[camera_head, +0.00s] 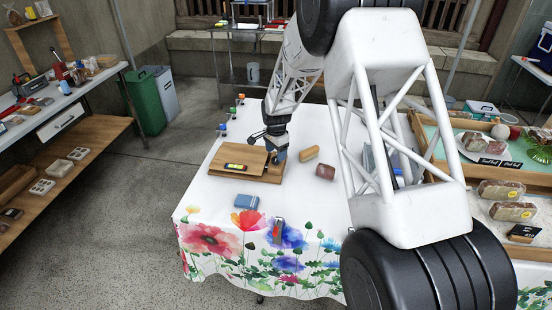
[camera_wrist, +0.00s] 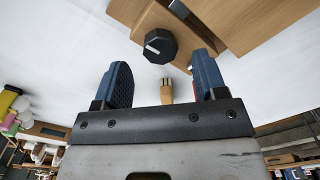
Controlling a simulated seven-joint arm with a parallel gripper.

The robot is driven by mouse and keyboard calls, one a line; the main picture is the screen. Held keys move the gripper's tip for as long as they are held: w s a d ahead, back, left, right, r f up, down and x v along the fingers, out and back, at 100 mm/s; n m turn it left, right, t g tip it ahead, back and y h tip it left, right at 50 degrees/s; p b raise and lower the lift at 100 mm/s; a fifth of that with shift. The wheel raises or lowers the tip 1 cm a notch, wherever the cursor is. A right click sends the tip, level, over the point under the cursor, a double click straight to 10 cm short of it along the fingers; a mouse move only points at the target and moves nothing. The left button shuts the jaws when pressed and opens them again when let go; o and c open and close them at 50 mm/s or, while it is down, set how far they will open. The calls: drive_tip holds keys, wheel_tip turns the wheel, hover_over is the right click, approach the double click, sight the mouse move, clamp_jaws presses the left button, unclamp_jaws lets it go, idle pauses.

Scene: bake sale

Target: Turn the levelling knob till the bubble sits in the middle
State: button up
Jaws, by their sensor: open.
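The black faceted levelling knob (camera_wrist: 160,46) with a white pointer line shows in the wrist view, against the light wooden stand (camera_wrist: 205,22). My gripper (camera_wrist: 161,62) is open, with its blue fingers spread to either side below the knob in the picture; I cannot tell whether either touches it. In the head view the wooden stand (camera_head: 258,179) is on the table, with the yellow-green bubble level (camera_head: 236,167) on its top board. The bubble is too small to place. My gripper (camera_head: 277,151) is at the stand's right side, and the knob is hidden there.
A tan block-like item (camera_head: 309,153) and a brown roll-shaped item (camera_head: 325,172) lie right of the stand. A blue box (camera_head: 247,201) lies in front. Several small coloured items stand at the table's left edge. A tray of cakes (camera_head: 424,137) is at the right.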

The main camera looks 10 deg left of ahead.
drive_tip(key=shift+f, duration=1.65)
drive_tip(key=c, duration=0.9)
drive_tip(key=shift+n, duration=0.6)
drive_tip(key=o, duration=0.9)
drive_tip(key=shift+r, duration=0.1)
drive_tip(key=shift+r, duration=3.8)
